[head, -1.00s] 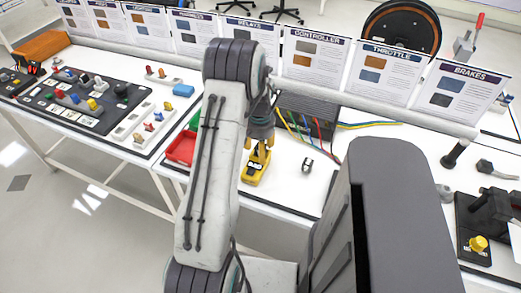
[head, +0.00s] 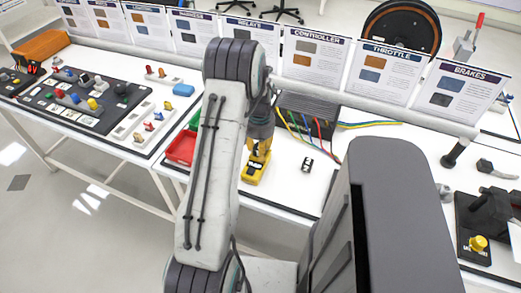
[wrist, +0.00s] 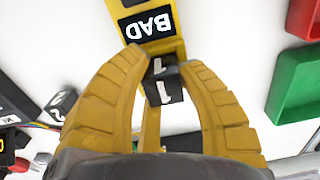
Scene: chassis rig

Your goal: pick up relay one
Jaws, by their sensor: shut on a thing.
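Relay one is a small black block marked "1" (wrist: 163,88), seen in the wrist view. My gripper (wrist: 163,66) has its yellow fingers shut on it from both sides. A yellow piece with a black "BAD" label (wrist: 151,47) lies just beyond the fingertips; I cannot tell whether the relay touches it. In the head view my gripper (head: 259,150) is low over the table, close to the yellow piece (head: 251,179). Relay one is hidden there by my gripper and arm.
Another small black block, marked "2" (wrist: 61,103), stands to the left in the wrist view; a dark block also shows in the head view (head: 307,164). A red tray (head: 181,148) and a green tray (wrist: 297,85) stand near. Coloured wires (head: 310,125) lie behind.

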